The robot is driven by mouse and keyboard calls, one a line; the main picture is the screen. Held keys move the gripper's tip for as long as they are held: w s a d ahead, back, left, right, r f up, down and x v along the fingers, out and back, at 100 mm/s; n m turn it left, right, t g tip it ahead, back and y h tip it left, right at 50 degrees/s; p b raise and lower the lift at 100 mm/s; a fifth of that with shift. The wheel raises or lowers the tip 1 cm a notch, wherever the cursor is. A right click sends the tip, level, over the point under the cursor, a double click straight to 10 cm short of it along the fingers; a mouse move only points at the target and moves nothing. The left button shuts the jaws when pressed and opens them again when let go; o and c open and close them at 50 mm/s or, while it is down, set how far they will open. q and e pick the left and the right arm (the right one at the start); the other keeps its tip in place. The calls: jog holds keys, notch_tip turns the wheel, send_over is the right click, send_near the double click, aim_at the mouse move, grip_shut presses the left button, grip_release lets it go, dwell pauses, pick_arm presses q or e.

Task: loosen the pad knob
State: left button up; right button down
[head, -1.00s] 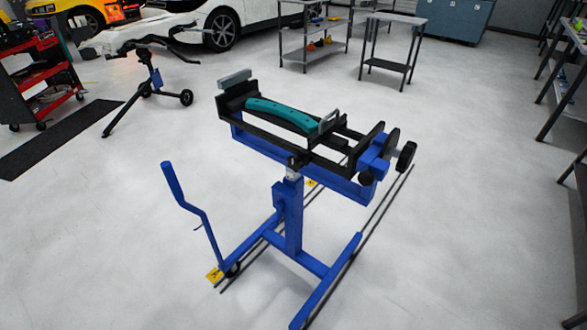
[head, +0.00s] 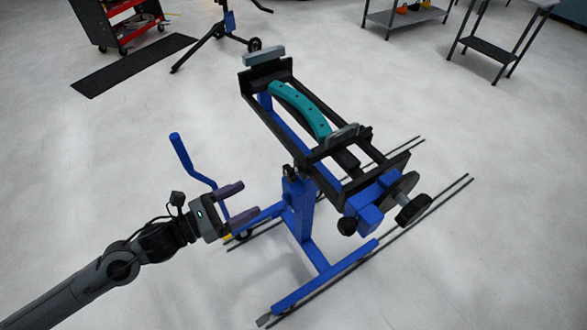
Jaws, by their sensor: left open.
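A blue stand (head: 305,205) carries a black clamp frame (head: 355,190) with a teal curved piece (head: 302,108) lying in it. At the frame's near right end are a small black knob (head: 347,227) and a larger black round knob (head: 413,210) beside a dark disc (head: 402,186). I cannot tell which one is the pad knob. Grey pads sit at the far end (head: 264,54) and mid-frame (head: 341,138). My left gripper (head: 239,204) is open and empty, left of the stand's column and apart from both knobs. My right gripper is out of view.
A blue crank-like lever (head: 184,158) rises from the stand's left side, close to my left gripper. Thin dark rails (head: 440,208) lie on the floor. A black mat (head: 135,65), a red cart (head: 128,25) and metal tables (head: 490,45) stand farther back.

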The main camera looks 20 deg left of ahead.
aim_at(286, 176)
pick_arm(q)
jog(key=x, duration=0.3)
jog(key=b+x, duration=0.1)
jog(key=x, duration=0.5)
jog(key=shift+w+d+r+b, duration=0.1)
jog(key=shift+w+r+b, duration=0.2)
jog(key=shift+r+b, duration=0.1)
jog(key=shift+w+d, duration=0.4)
jog(key=shift+w, duration=0.1)
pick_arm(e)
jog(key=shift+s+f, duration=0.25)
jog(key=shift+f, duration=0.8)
pick_arm(q)
jog(key=shift+c, duration=0.2)
jog(key=c, duration=1)
